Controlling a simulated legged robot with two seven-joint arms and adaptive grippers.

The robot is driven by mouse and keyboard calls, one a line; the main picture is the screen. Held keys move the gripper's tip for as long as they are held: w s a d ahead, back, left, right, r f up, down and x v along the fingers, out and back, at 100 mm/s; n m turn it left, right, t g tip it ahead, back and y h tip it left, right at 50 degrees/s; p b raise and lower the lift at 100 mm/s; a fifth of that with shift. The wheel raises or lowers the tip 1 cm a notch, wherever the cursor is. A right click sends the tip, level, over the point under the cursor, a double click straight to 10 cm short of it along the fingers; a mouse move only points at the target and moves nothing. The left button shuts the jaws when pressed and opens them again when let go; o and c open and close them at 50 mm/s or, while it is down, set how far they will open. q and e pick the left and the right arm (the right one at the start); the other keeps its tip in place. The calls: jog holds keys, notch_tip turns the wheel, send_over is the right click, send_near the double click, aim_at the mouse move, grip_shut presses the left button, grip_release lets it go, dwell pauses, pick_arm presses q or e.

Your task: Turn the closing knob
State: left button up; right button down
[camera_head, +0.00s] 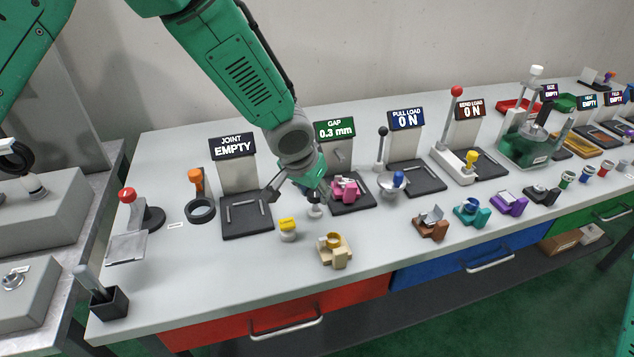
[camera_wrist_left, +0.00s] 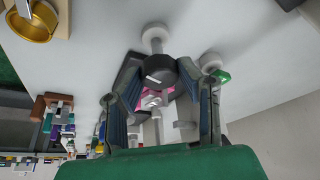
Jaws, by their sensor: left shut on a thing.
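The closing knob (camera_wrist_left: 160,72) is dark and round with a white mark line, at the end of a pale post in the left wrist view. My left gripper (camera_head: 314,192) is at the front left of the gap station (camera_head: 352,204), its fingers on both sides of the knob. The left wrist view shows this gripper (camera_wrist_left: 163,85) shut on the knob. A pink part (camera_head: 346,188) sits on the gap station; it is partly hidden behind the knob in the left wrist view. The gap display (camera_head: 335,129) reads 0.3 mm. My right gripper is not in view.
The joint station (camera_head: 247,216) stands left of the gap station, its display reading EMPTY. A yellow-topped button (camera_head: 288,228) and a beige part (camera_head: 334,252) are in front. The pull load station (camera_head: 416,178) is to the right. Bare tabletop (camera_head: 215,275) lies at the front left.

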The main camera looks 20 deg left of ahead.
pick_arm(q)
jog(key=m+p, duration=0.1)
jog(key=p, duration=0.1)
jog(key=m+h+p, duration=0.1)
jog(key=m, duration=0.1)
jog(key=m+p, duration=0.1)
jog(key=p, duration=0.1)
jog(key=shift+w+a+r+g+h+p, duration=0.2)
jog(key=shift+r+g+h+p, duration=0.1)
jog(key=shift+r+p, duration=0.05)
jog(key=shift+d+m+g+h+p, duration=0.1)
jog(key=shift+m+g+h+p, duration=0.2)
jog(key=shift+m+p, duration=0.65)
jog(key=shift+f+m, duration=0.1)
jog(key=shift+m, duration=0.55)
jog(key=shift+f+m, duration=0.1)
jog(key=shift+m, duration=0.4)
jog(key=shift+w+f+m+g+h+b, duration=0.1)
jog(key=shift+m+g+h+b, duration=0.35)
jog(key=shift+m, duration=0.45)
jog(key=shift+m+g+b, duration=0.95)
jog(key=shift+m+b, duration=0.5)
jog(key=shift+m, duration=0.75)
